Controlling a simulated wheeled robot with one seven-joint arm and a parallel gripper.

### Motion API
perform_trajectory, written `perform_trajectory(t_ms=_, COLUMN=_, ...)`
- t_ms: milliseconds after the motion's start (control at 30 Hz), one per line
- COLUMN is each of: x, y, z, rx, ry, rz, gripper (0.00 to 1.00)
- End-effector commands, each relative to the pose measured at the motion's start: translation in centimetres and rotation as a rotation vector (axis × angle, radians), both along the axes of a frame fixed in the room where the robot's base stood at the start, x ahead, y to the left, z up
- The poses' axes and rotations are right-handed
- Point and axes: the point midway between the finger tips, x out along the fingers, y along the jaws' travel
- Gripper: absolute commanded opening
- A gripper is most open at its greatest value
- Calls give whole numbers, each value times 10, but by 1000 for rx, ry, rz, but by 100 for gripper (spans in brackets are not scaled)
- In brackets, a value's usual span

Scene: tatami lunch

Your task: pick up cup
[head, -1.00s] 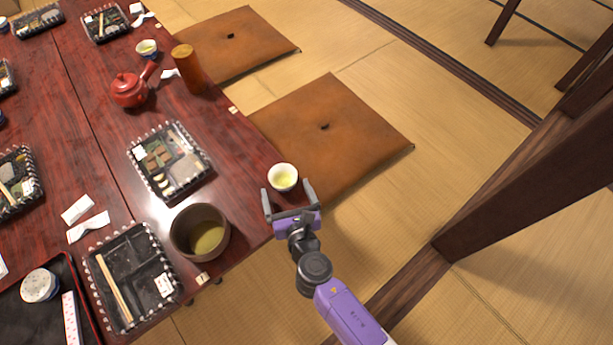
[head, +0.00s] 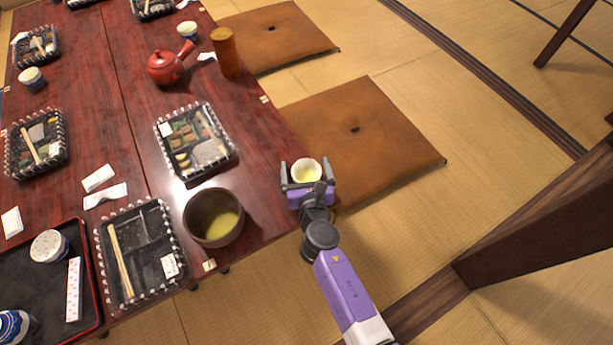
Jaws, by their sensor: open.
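A small white cup (head: 306,170) with yellow-green tea stands upright near the right edge of the red-brown table (head: 262,205). My gripper (head: 307,170) is open, with one finger on each side of the cup. The fingers reach alongside the cup, and I cannot tell whether they touch it. The gripper's body hides the cup's lower front. Another cup with tea (head: 187,31) stands farther back by the teapot.
A brown bowl of green liquid (head: 215,217) stands left of my gripper. A bento tray (head: 195,143), a red teapot (head: 166,68) and a wooden cylinder (head: 225,52) are farther back. Brown cushions (head: 375,140) lie on the tatami to the right.

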Motion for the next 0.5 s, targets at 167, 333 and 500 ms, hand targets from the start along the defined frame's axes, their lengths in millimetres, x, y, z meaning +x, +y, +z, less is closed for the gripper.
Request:
perform_trajectory(t_ms=167, x=0, y=0, z=0, rx=0, ry=0, rz=0, gripper=66)
perform_trajectory(t_ms=333, x=0, y=0, z=0, rx=1, ry=0, rz=0, gripper=33)
perform_trajectory(t_ms=500, x=0, y=0, z=1, rx=1, ry=-1, rz=0, gripper=23)
